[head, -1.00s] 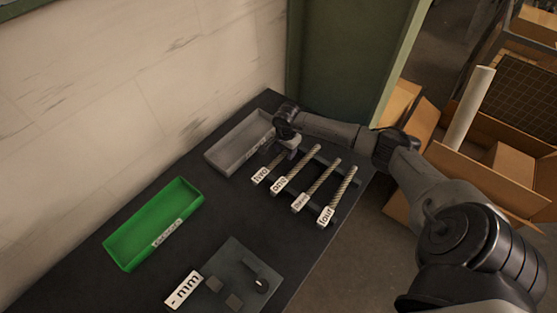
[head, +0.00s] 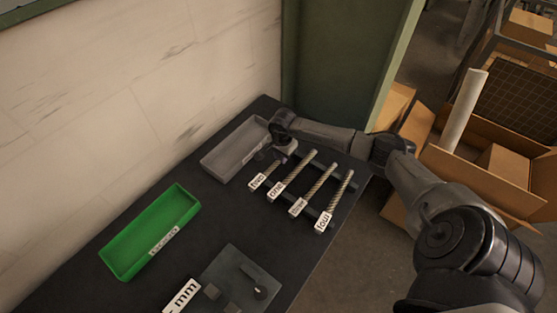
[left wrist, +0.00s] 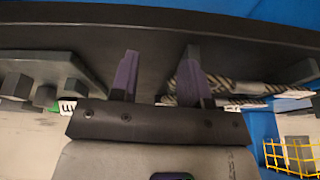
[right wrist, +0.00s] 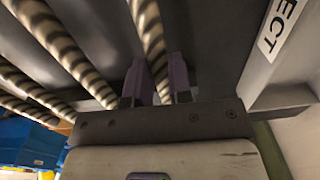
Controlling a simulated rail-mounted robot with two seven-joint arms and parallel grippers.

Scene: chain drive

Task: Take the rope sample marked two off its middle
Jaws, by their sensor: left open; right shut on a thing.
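The rope sample marked two (head: 268,168) is the leftmost in a row of short ropes on a dark rack, its white label at the near end. My right gripper (head: 285,152) is over it, with the jaws partly hidden in the head view. In the right wrist view, the fingers (right wrist: 160,84) are shut around a striped rope (right wrist: 150,35). Whether it is lifted off the rack I cannot tell. My left gripper (left wrist: 158,78) is open and empty, seen only in its wrist view, with the dark table edge beyond it.
Ropes marked one (head: 297,172), three (head: 322,183) and four (head: 338,196) lie to the right. A grey tray (head: 207,160) stands left of the rope; its label ends in "ECT" (right wrist: 277,25). A green tray (head: 118,268) and a plate with a gauge (head: 240,265) are nearer.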

